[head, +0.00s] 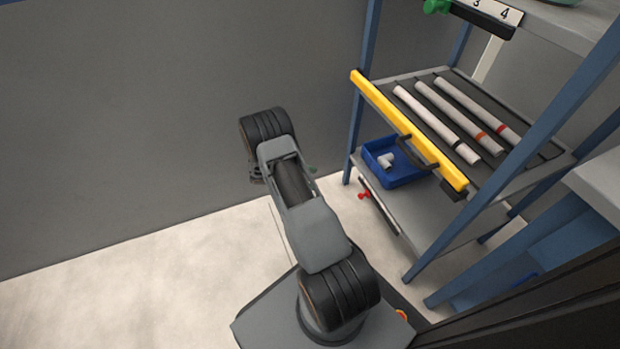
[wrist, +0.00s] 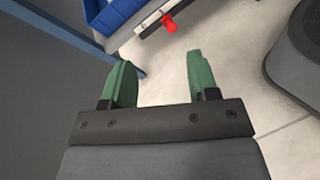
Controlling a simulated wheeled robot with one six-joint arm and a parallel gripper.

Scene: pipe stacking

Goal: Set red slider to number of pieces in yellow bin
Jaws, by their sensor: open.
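The red slider (head: 364,196) is a small red knob on a rail (head: 380,208) along the front edge of the low shelf. It also shows in the wrist view (wrist: 170,25), beyond and above my fingertips and apart from them. My gripper (wrist: 157,75) is open and empty, its two green fingers spread. In the head view the fingers are mostly hidden behind my arm. No yellow bin is in view; a yellow bar (head: 410,130) runs along the middle shelf's front. A blue bin (head: 405,178) on the low shelf holds a white pipe piece (head: 385,160).
A green slider (head: 436,6) sits on a numbered rail above. Blue rack posts (head: 368,40) stand near the sliders. The floor (head: 110,290) at left is clear.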

